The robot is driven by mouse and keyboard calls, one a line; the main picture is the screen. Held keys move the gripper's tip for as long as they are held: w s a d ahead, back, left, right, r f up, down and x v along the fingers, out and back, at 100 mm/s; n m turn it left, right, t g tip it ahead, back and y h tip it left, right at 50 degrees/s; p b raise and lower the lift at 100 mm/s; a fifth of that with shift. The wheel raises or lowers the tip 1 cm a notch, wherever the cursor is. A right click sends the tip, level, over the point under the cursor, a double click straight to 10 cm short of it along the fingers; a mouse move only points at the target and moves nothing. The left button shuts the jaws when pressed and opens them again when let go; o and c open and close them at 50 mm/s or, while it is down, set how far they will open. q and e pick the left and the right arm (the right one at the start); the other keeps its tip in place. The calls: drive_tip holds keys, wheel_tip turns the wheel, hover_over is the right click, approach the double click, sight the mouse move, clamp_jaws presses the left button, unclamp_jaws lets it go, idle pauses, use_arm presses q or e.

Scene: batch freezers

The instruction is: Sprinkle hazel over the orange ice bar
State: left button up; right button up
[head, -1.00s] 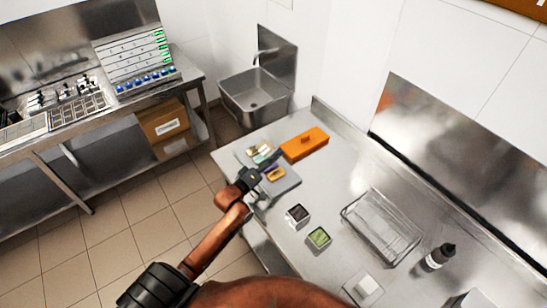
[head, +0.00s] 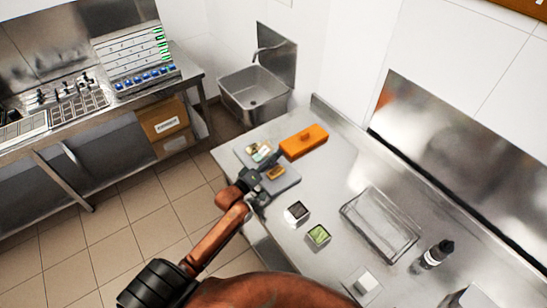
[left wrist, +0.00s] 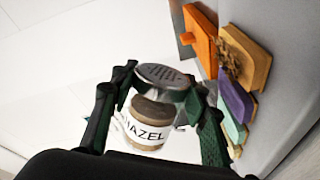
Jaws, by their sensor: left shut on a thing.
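My left gripper (head: 262,167) is over the grey board (head: 284,184) at the far left end of the steel table. In the left wrist view, the left gripper (left wrist: 160,95) is shut on the hazel jar (left wrist: 148,122), which is tilted with its perforated metal lid toward the bars. A yellow-orange bar (left wrist: 257,62) shows there with brown crumbs on or just in front of it; it also shows in the head view (head: 275,173). A purple bar (left wrist: 236,100) and a teal bar (left wrist: 234,126) lie beside it. The jar is hard to make out in the head view. My right gripper is out of view.
An orange block-like box (head: 303,141) stands close behind the board. A sink (head: 257,92) is beyond.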

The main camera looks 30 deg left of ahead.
use_arm(q)
drive_tip(key=shift+r, duration=0.1)
drive_tip(key=shift+r+n+p, duration=0.1)
drive_tip(key=shift+n+p, duration=0.7)
drive_tip(key=shift+n, duration=0.2)
drive_tip(key=shift+n+p, duration=0.4)
drive_tip(key=shift+n, duration=0.6)
drive_tip(key=shift+r+n+p, duration=0.65)
drive_tip(key=shift+n+p, duration=0.55)
drive_tip(key=shift+p, duration=0.15)
drive_tip(key=shift+r+n+p, duration=0.5)
drive_tip(key=shift+n+p, duration=0.35)
drive_tip(key=shift+n, duration=0.25)
